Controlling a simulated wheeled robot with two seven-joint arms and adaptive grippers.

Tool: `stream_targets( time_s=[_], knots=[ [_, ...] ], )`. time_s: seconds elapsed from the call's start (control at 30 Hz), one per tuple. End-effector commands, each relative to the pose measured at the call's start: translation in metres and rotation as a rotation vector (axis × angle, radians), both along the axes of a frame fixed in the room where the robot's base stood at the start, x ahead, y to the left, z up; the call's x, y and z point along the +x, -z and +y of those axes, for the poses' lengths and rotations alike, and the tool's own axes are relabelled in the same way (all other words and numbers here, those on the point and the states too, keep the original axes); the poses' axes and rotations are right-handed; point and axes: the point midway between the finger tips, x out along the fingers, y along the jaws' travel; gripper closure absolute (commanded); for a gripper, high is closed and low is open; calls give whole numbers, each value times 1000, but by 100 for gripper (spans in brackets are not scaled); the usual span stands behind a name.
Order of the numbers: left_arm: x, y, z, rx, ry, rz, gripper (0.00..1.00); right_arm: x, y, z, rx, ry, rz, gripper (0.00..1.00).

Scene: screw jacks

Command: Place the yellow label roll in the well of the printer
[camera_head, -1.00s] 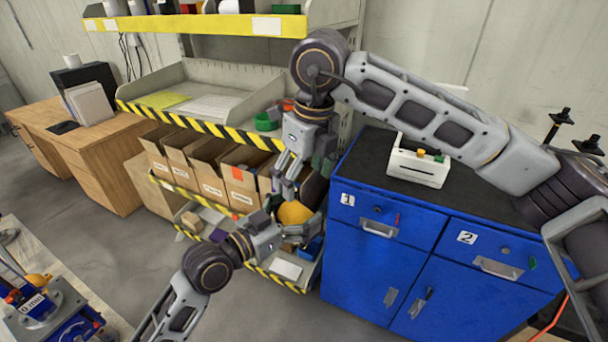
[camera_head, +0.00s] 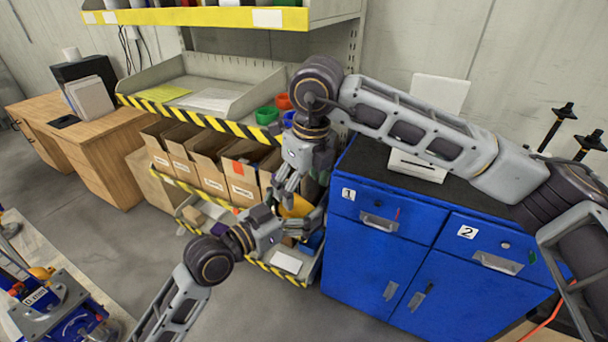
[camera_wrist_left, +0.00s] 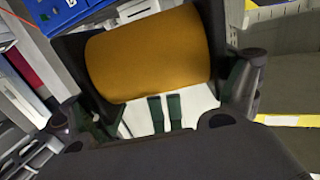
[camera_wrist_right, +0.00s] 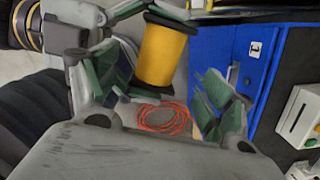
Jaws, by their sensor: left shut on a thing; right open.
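The yellow label roll (camera_head: 297,206) is held in my left gripper (camera_head: 280,225), in front of the shelf. It fills the top of the left wrist view (camera_wrist_left: 148,52). In the right wrist view the roll (camera_wrist_right: 163,55) shows dark ends. My right gripper (camera_head: 290,187) is open just above the roll, its fingers spread toward it; I cannot tell if they touch it. The white printer (camera_head: 418,166) stands on the blue cabinet, partly hidden by my right arm. It also shows at the right wrist view's right edge (camera_wrist_right: 301,118). Its well is not visible.
The blue cabinet (camera_head: 381,262) has a dark top, with two black stands (camera_head: 557,128) at its right. Cardboard boxes (camera_head: 210,165), green and red bins (camera_head: 267,115) and striped shelf edges lie behind my grippers. A red cable coil (camera_wrist_right: 163,117) lies on the floor.

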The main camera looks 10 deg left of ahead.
Motion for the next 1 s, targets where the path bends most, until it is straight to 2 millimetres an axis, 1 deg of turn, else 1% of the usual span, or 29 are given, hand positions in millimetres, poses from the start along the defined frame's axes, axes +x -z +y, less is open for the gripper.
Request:
stream_targets(
  time_s=[0.03,0.2,0.5,0.7,1.0],
  knots=[
    [0,-1,0,-1,0,-2,42,0,7,0,-1,0,2,18],
    [0,-1,0,-1,0,-2,42,2,27,3,0,1,2,18],
    [0,-1,0,-1,0,-2,42,5,59,7,-1,1,2,18],
    [0,-1,0,-1,0,-2,42,7,70,8,0,0,0,18],
    [0,-1,0,-1,0,-2,42,7,72,8,0,0,0,18]
  ],
)
